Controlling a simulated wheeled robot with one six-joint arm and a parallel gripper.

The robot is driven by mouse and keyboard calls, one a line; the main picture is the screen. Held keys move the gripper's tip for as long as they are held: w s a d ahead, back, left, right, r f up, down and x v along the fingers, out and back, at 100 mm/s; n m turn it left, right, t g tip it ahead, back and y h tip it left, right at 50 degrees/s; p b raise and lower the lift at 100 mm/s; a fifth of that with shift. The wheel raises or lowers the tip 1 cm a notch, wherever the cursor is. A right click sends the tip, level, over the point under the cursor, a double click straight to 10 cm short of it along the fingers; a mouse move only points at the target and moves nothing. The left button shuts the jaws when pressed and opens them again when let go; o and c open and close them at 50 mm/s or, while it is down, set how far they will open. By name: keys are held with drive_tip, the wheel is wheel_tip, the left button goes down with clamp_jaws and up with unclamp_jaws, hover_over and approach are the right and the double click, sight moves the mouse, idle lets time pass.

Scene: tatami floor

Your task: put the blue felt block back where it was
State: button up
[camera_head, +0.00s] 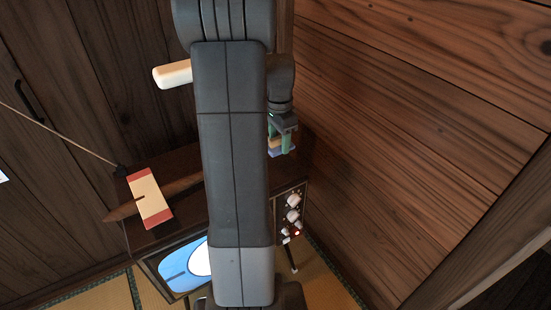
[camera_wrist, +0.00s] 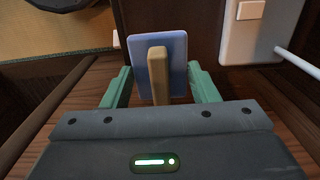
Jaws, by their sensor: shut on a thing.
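The blue felt block (camera_wrist: 178,55) is a flat pale-blue slab with a tan wooden bar (camera_wrist: 158,75) across its near face. In the wrist view my gripper (camera_wrist: 161,84) has one green finger at each side edge of the block and is shut on it. In the head view my gripper (camera_head: 282,140) points down to the right of my arm, above the right part of the dark television cabinet top (camera_head: 186,232). The block (camera_head: 287,153) shows there only as a small bluish patch at the fingertips. I cannot tell whether its underside touches anything.
A cream card with red ends (camera_head: 151,198) and a long brown pointed piece (camera_head: 122,212) lie on the cabinet's left. The television's front has a blue screen (camera_head: 180,268) and white knobs (camera_head: 293,215). A plank wall (camera_head: 420,100) stands close on the right. My arm hides the cabinet's middle.

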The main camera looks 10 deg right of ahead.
sight(279, 171)
wheel_tip(279, 171, down, 10)
drive_tip(key=shift+s+r+b, duration=0.1)
drive_tip(key=shift+r+b, duration=0.1)
drive_tip(key=shift+b, duration=0.45)
drive_tip(key=shift+r, duration=0.1)
drive_tip(key=o, duration=0.9)
wheel_tip(279, 171, up, 12)
drive_tip(key=shift+p, duration=0.9)
